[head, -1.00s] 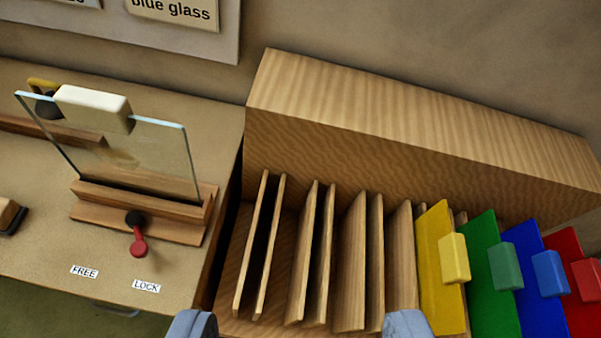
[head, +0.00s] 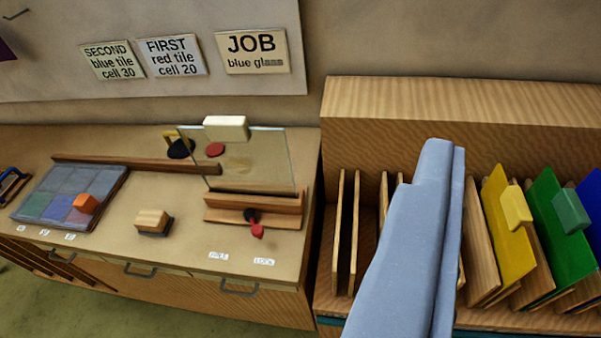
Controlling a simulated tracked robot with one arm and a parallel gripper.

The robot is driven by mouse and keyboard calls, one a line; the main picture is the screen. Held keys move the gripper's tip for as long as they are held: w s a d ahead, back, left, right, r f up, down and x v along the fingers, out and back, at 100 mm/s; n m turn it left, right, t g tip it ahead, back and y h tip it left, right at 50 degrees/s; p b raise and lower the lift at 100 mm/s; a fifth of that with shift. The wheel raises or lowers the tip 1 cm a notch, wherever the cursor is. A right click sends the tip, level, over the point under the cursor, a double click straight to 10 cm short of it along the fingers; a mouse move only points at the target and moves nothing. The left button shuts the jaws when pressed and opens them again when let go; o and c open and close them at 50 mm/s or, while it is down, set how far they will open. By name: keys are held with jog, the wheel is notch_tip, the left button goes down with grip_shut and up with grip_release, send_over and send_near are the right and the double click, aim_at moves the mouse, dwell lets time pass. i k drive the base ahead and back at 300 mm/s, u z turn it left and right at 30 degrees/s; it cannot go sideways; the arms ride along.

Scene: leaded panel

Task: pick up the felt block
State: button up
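A small block with a pale wooden top and a dark base (head: 153,220), which looks like the felt block, sits on the bench top left of the glass stand. My gripper (head: 438,160) shows as a large blue-grey shape in front of the rack at right, well away from the block. Its fingers are seen edge-on or overlapping, so I cannot tell its opening. Nothing visible is held in it.
A glass pane (head: 262,165) with a white block on top stands in a wooden holder (head: 255,208) with a red-knobbed lever. A tile tray (head: 40,195) with an orange block lies at left. The slotted rack (head: 340,285) holds coloured panels. Bench front is clear.

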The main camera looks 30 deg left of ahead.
aim_at(148, 222)
jog(key=u, duration=1.6)
